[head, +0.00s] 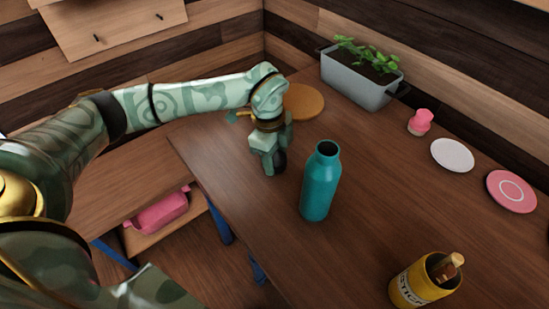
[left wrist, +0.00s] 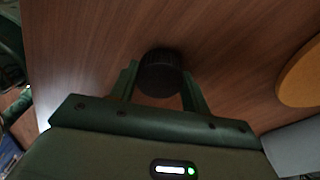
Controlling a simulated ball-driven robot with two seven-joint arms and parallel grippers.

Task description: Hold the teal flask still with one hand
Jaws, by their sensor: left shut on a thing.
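The teal flask (head: 320,185) stands upright on the wooden table, its dark mouth open at the top. My left gripper (head: 273,163) is just to the left of the flask and behind it, apart from it. It is shut on a black round cap-like thing (head: 281,160). In the left wrist view the black thing (left wrist: 160,73) sits between the two fingers (left wrist: 160,88). Whether it touches the table is unclear. The flask is not visible in the left wrist view. No hand is on the flask. My right gripper is not in view.
A yellow tin (head: 407,288) with a wooden-handled thing stands at the front right. A grey planter (head: 355,84), a round wooden board (head: 304,101), a pink shaker-like thing (head: 420,123), a white plate (head: 452,154) and a pink plate (head: 511,191) lie farther back. The table around the flask is clear.

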